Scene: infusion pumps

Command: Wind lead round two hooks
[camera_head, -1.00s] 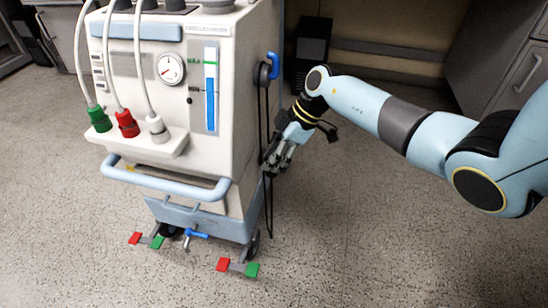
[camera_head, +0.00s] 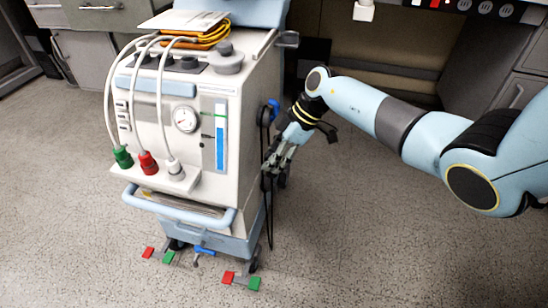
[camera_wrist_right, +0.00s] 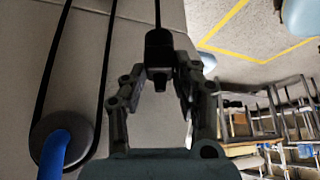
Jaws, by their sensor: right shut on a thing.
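The pump cart's side carries a black round hook base with a blue hook (camera_head: 274,107), seen large at lower left in the right wrist view (camera_wrist_right: 56,150). The black lead (camera_wrist_right: 108,50) passes round this base, with two strands running to the top of the wrist picture. In the head view the lead (camera_head: 271,225) hangs down the cart's side in a loop. My right gripper (camera_head: 268,178) is beside the side panel, below the blue hook. Its fingers (camera_wrist_right: 160,72) are shut on the lead's black end piece (camera_wrist_right: 159,45). A second hook cannot be made out. My left gripper is out of view.
The white pump cart (camera_head: 150,105) stands left of my right arm, with hoses, a front handle (camera_head: 180,208) and red and green pedals (camera_head: 228,277). Folders and a yellow coil (camera_head: 205,38) lie on top. Cabinets stand behind. The floor right of the cart is open.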

